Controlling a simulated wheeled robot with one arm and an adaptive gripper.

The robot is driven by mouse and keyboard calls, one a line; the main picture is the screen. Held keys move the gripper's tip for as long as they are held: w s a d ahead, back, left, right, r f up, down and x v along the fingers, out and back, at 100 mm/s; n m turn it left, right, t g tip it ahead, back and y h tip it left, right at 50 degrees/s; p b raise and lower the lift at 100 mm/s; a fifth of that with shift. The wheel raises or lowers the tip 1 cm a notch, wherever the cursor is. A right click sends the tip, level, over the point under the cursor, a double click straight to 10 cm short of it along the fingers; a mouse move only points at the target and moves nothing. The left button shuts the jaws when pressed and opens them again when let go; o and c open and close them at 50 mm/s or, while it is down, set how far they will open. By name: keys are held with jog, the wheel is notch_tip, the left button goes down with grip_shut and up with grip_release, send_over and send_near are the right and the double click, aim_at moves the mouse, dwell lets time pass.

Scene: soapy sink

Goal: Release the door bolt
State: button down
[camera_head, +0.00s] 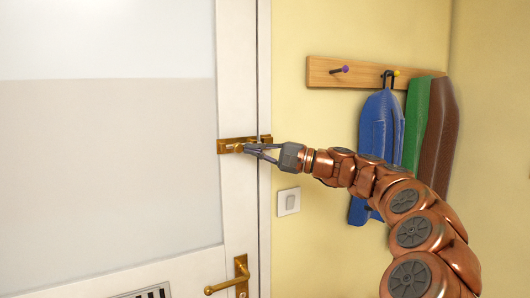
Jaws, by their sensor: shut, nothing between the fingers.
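The brass door bolt (229,146) is mounted across the right edge of the white door (120,180), at about mid-height in the view. A small brass piece sits beside it on the frame. My gripper (246,148) reaches in from the right, with its grey fingertips at the bolt's middle. The fingers are shut with nothing between them. I cannot tell whether the fingertips touch the bolt. They hide part of it, so how far the bolt extends into the frame is unclear.
A brass door handle (230,278) is below the bolt. A light switch (288,201) is on the yellow wall (300,240). A wooden peg rack (355,73) holds blue (378,130), green (414,120) and brown (438,135) garments near my arm.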

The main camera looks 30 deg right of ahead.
jog(key=shift+a, duration=0.6)
jog(key=w+d+b+v, duration=0.2)
jog(key=v, duration=1.1)
jog(key=shift+f, duration=0.2)
jog(key=shift+s, duration=0.1)
